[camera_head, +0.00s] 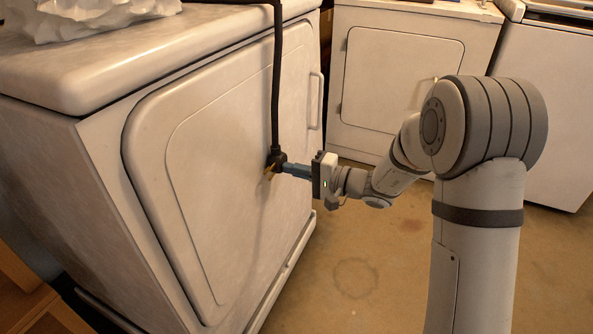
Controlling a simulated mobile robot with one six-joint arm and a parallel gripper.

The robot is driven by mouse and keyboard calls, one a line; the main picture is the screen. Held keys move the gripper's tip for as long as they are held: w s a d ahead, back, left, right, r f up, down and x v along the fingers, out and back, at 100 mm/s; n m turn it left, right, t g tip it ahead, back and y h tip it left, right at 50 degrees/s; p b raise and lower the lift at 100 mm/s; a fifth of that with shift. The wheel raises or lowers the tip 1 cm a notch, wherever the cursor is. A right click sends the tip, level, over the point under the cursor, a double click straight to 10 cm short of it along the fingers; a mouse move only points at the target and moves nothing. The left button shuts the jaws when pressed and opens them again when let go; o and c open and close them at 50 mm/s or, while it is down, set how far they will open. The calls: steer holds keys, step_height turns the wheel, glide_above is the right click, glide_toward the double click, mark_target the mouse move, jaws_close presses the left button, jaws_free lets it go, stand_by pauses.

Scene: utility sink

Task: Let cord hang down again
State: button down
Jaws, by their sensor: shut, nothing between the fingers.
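A black cord (276,85) comes over the top edge of the white dryer and runs straight down in front of its door. Its lower end is a thick black plug (277,157) with yellowish prongs at the lower left. My gripper (286,169) reaches in from the right at the plug's height. Its narrow blue-grey fingers are shut, with nothing held between them. The fingertips are right beside the plug and overlap it in the picture; I cannot tell whether they touch. The far side of the plug is hidden.
The dryer door (215,180) is closed, close behind the cord. White crumpled cloth (90,15) lies on the dryer top. Another white machine (400,80) stands at the back, and one more (550,110) at the right. The concrete floor (350,275) is clear below the arm.

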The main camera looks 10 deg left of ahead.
steer(key=f+p+v, duration=0.1)
steer(key=p+v, duration=0.1)
steer(key=v, duration=1.2)
steer(key=s+d+r+n+g+h+p, duration=0.3)
steer(key=s+r+g+h+p, duration=0.4)
steer(key=s+r+p, duration=1)
steer(key=s+d+r+t+h+p, duration=0.2)
steer(key=d+r+h+p, duration=0.3)
steer(key=r+p, duration=0.3)
steer(key=s+d+r+t+h+p, duration=0.2)
steer(key=d+r+h+p, duration=0.3)
steer(key=r, duration=0.6)
steer(key=d+t+p, duration=0.1)
steer(key=d+p, duration=0.1)
steer(key=p, duration=0.1)
steer(key=shift+s+d+r+t, duration=0.25)
steer(key=shift+r+t, duration=0.05)
steer(key=shift+r, duration=0.05)
